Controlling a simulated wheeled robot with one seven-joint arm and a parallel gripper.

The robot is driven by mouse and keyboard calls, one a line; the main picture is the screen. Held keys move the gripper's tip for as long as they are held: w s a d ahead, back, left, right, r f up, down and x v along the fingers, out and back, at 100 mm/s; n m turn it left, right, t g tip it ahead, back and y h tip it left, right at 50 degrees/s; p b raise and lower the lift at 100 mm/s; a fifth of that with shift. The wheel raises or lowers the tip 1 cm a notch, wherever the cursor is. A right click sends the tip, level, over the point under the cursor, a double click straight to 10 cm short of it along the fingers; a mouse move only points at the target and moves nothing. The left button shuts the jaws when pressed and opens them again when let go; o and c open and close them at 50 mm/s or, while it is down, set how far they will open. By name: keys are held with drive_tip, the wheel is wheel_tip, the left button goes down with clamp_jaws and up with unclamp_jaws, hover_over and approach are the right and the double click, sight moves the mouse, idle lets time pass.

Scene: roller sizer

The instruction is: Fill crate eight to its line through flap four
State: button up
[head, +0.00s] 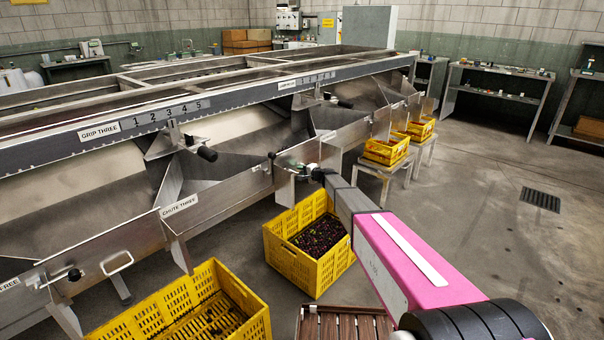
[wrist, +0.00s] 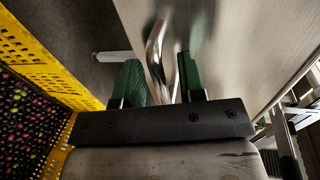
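A yellow crate (head: 293,262) holding dark purple and green olive-like fruit stands on the floor under a chute; its fruit lies below its rim. It also shows at the left of the wrist view (wrist: 40,50). No crate or flap number is readable. My gripper (head: 312,172) is at the chute front above this crate, its fingertips too small to judge in the head view. In the wrist view my gripper's green fingers (wrist: 160,85) stand apart on either side of a bent metal handle (wrist: 156,50) in front of a metal plate (wrist: 225,45). Gaps show between fingers and handle.
The long metal sizer (head: 120,135) carries labels "GRIP THREE" and "CHUTE THREE" and a 1 to 5 scale. An empty yellow crate (head: 252,300) stands front left. Two more yellow crates (head: 385,150) (head: 420,129) sit on stools. Floor at right is clear, with a drain grate (head: 540,199).

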clamp_jaws()
drive_tip(key=s+d+r+g+h, duration=0.1)
drive_tip(key=s+d+r+h, duration=0.1)
drive_tip(key=s+d+r, duration=0.1)
drive_tip(key=shift+s+d+r+g, duration=0.3)
drive_tip(key=shift+s+d+g, duration=0.1)
drive_tip(key=shift+d, duration=0.5)
idle(0.3)
idle(0.3)
